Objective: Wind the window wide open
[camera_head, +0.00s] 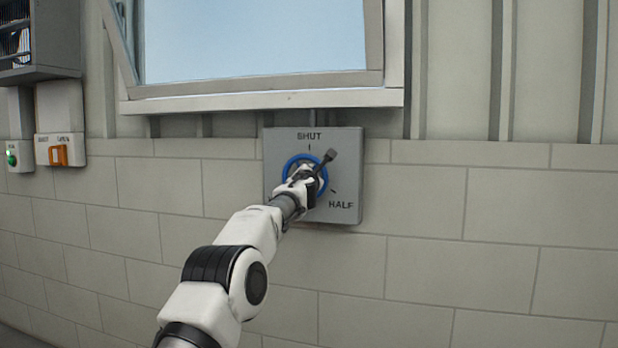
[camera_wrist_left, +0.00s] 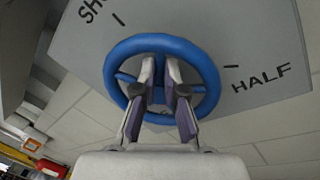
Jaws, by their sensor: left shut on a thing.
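A blue handwheel (camera_head: 289,164) is mounted on a grey wall panel (camera_head: 348,150) marked SHUT at the top and HALF at the lower right. My left gripper (camera_head: 311,180) is at the wheel and covers much of its middle. In the left wrist view the wheel (camera_wrist_left: 211,75) rings both fingers of the gripper (camera_wrist_left: 160,70), which are shut on it near the hub. Their exact contact is hidden. A dark stub sticks out at the wheel's upper right in the head view. The window (camera_head: 250,40) is above the panel; how far it is open is unclear. My right gripper is out of view.
The window sill (camera_head: 260,103) juts out just above the panel. The block wall right of the panel is clear.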

